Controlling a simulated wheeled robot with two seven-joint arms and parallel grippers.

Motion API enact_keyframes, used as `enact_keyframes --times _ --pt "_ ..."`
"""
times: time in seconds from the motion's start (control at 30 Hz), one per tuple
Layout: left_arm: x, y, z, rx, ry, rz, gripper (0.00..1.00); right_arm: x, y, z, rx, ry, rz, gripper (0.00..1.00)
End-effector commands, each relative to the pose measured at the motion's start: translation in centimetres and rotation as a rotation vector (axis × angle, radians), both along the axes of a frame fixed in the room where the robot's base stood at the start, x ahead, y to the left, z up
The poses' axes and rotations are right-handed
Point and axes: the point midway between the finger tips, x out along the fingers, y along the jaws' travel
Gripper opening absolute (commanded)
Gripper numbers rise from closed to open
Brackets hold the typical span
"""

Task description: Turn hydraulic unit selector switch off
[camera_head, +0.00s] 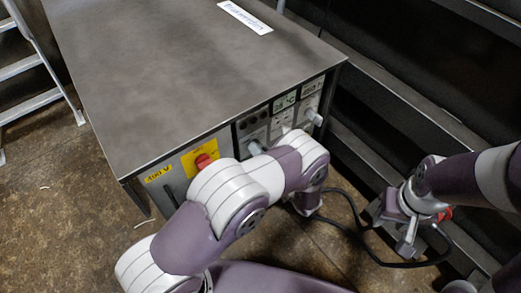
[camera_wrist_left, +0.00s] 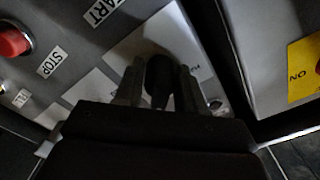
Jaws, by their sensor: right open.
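The hydraulic unit appears to be the grey metal cabinet (camera_head: 190,70) in the head view. Its front carries a red rotary switch (camera_head: 204,161) on a yellow plate. In the left wrist view a dark selector knob (camera_wrist_left: 159,73) stands on a pale label plate, partly in shadow. My left gripper (camera_wrist_left: 160,88) has one finger on each side of this knob; whether they touch it is unclear. In the head view my left arm hides this gripper and part of the front panel. My right gripper (camera_head: 396,226) is open at the right, apart from the cabinet.
A red button (camera_wrist_left: 12,41) with STOP and START labels shows in the left wrist view. In the head view a black cable (camera_head: 375,257) runs across the floor side. Dark rails (camera_head: 385,90) stand to the right and a ladder (camera_head: 38,62) at the left.

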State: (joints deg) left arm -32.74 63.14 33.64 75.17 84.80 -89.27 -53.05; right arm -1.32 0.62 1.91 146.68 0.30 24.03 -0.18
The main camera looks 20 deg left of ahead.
Motion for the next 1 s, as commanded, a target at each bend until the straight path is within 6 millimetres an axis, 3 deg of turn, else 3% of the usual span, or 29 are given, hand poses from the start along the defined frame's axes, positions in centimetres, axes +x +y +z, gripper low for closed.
enact_keyframes --times 0.13,0.23,0.27,0.67,1.0 --pt "-0.01 -0.02 0.01 0.000 0.000 0.000 0.39 0.00 0.00 0.00 0.000 0.000 0.000 0.43" --pt "-0.01 -0.03 0.01 0.000 0.000 0.000 0.07 0.00 0.00 0.00 0.000 0.000 0.000 0.43" --pt "-0.01 -0.03 0.01 0.000 0.000 0.000 0.03 0.00 0.00 0.00 0.000 0.000 0.000 0.43" --pt "-0.01 -0.06 -0.06 -0.047 -0.059 0.001 0.03 0.00 0.00 -0.24 0.000 0.000 0.000 0.43" --pt "0.03 -0.09 -0.12 -0.209 -0.266 0.001 0.03 0.00 0.00 -0.90 0.000 0.000 0.000 0.43"
